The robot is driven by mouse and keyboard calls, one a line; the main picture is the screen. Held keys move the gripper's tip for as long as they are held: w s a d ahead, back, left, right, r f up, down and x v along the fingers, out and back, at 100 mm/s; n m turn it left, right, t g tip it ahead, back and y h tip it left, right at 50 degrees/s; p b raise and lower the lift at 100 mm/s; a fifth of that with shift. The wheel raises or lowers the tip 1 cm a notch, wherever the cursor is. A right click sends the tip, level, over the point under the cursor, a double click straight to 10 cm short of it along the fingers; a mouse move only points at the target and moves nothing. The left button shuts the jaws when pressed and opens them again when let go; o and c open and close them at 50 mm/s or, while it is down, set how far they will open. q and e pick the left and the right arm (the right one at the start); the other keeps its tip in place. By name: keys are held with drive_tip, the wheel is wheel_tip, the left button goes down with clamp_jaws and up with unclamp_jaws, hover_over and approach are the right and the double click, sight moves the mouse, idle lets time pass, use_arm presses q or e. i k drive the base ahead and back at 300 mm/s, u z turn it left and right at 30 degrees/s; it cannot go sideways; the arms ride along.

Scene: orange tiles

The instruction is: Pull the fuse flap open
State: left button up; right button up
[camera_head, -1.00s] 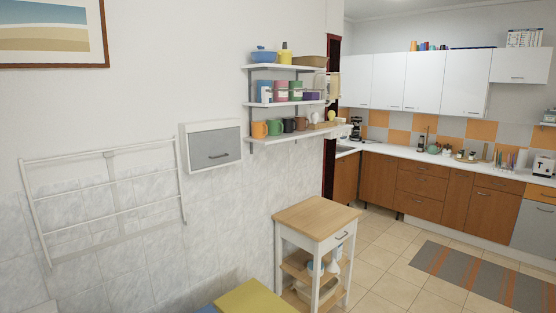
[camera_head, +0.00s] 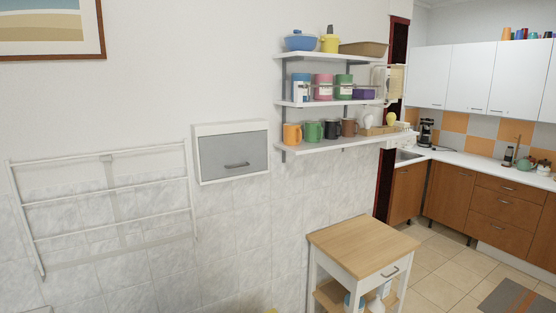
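The fuse box is a white wall-mounted case (camera_head: 231,128) with a grey front flap (camera_head: 233,154). The flap is shut and has a dark horizontal handle (camera_head: 237,165) near its lower edge. The box hangs on the wall near the middle of the head view, between the drying rack and the shelves. Neither of my grippers shows in the head view.
A white wall drying rack (camera_head: 110,187) hangs left of the box. Shelves (camera_head: 330,102) with mugs, tins and bowls are to its right. A wooden-topped trolley (camera_head: 363,244) stands below them. Kitchen cabinets (camera_head: 478,205) line the back right. Tiled floor is open beside the trolley.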

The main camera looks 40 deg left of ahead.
sight(222, 155)
drive_tip(key=u, duration=0.5)
drive_tip(key=i, duration=1.45)
drive_tip(key=u, duration=1.15)
